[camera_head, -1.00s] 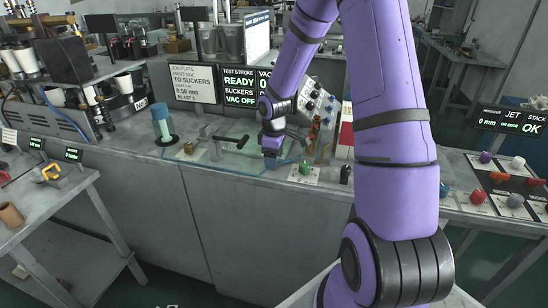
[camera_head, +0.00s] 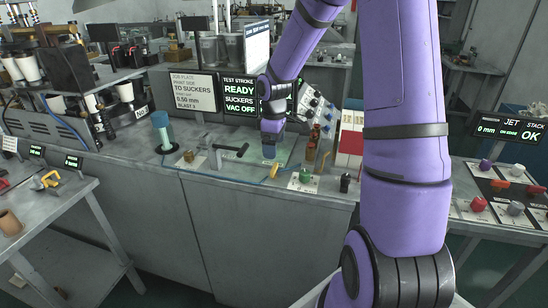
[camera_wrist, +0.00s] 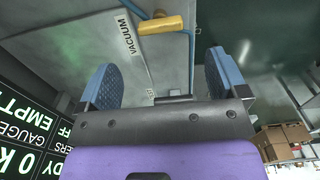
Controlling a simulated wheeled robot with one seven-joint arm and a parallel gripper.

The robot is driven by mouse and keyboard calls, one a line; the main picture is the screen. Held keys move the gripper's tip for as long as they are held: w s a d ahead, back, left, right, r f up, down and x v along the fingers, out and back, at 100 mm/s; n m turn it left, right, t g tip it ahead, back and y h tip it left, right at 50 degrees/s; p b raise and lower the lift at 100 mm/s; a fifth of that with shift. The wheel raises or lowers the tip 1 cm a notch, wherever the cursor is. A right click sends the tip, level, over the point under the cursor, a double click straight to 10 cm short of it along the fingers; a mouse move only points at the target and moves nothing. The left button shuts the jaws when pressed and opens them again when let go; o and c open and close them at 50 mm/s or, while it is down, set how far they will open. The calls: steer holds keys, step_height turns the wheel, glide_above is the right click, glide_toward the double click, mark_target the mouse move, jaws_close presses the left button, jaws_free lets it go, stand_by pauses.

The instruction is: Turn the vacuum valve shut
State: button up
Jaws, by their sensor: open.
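The vacuum valve shows as a yellow handle (camera_wrist: 160,25) on a blue pipe beside a VACUUM label in the wrist view. In the head view the small yellow handle (camera_head: 275,171) is at the bench's front edge, just below my gripper (camera_head: 269,152). In the wrist view my gripper (camera_wrist: 163,78) is open and empty, with its two blue pads wide apart. The handle is beyond the fingertips, apart from them. The screen (camera_head: 240,92) reads READY, SUCKERS, VAC OFF.
A black-handled lever (camera_head: 233,150) stands left of my gripper. A green knob (camera_head: 305,176) and a black knob (camera_head: 345,182) are to the right. A blue-topped cylinder (camera_head: 162,130) stands farther left. Brown bottles (camera_head: 312,145) stand close on the right.

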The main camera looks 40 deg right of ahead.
steer(key=shift+r, duration=1.4)
steer(key=s+a+r+m+t+h, duration=0.1)
steer(key=s+a+r+m, duration=0.1)
steer(key=s+a+r, duration=0.4)
steer(key=s+a+r+m+t, duration=0.1)
steer(key=s+a+r+m, duration=0.1)
steer(key=s+r, duration=0.5)
steer(key=s+a+r+m+t, duration=0.1)
steer(key=s+a+r+m, duration=0.1)
steer(key=s, duration=0.5)
steer(key=s+a+r+m+t+y, duration=0.1)
steer(key=s+a+r+t, duration=0.1)
steer(key=s+r, duration=0.3)
steer(key=shift+s+a+r+m, duration=0.15)
steer(key=shift+s+a+m, duration=0.25)
steer(key=shift+s+a, duration=0.4)
